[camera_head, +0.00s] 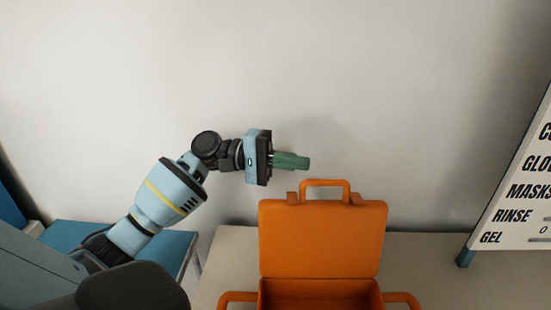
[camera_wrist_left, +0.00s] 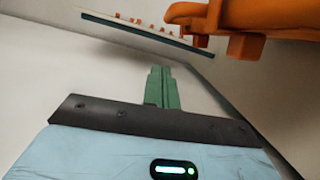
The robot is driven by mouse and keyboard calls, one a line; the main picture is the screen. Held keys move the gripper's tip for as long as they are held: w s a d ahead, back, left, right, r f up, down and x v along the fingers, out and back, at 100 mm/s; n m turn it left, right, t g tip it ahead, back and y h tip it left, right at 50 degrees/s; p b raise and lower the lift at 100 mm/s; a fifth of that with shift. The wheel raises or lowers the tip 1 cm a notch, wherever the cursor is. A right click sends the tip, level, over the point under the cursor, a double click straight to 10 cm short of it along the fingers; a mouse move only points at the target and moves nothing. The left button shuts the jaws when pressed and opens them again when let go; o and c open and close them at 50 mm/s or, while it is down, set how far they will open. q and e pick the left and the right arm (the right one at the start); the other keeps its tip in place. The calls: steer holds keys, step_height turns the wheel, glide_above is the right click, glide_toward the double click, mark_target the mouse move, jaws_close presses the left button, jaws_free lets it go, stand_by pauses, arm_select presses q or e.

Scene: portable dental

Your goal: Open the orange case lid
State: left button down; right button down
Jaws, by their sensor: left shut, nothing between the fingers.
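The orange case (camera_head: 320,291) stands on the table with its lid (camera_head: 322,240) raised upright and its handle (camera_head: 326,184) at the top. The case's open front part is cut off by the bottom of the head view. My left gripper (camera_head: 305,162) is shut and empty, just above and left of the lid's handle, apart from it. In the left wrist view the green fingers (camera_wrist_left: 162,85) are together, and part of the orange case (camera_wrist_left: 235,25) shows at the top right. My right gripper is not in view.
A white sign board (camera_head: 520,190) with printed words such as MASKS and RINSE stands at the right. A blue surface (camera_head: 160,245) lies at the left. The pale tabletop (camera_head: 450,265) is clear right of the case. A plain wall is behind.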

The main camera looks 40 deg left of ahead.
arm_select(q)
steer(key=d, duration=0.1)
steer(key=s+d+p, duration=0.1)
steer(key=d, duration=0.3)
steer(key=shift+s+r, duration=0.15)
steer(key=shift+s, duration=0.25)
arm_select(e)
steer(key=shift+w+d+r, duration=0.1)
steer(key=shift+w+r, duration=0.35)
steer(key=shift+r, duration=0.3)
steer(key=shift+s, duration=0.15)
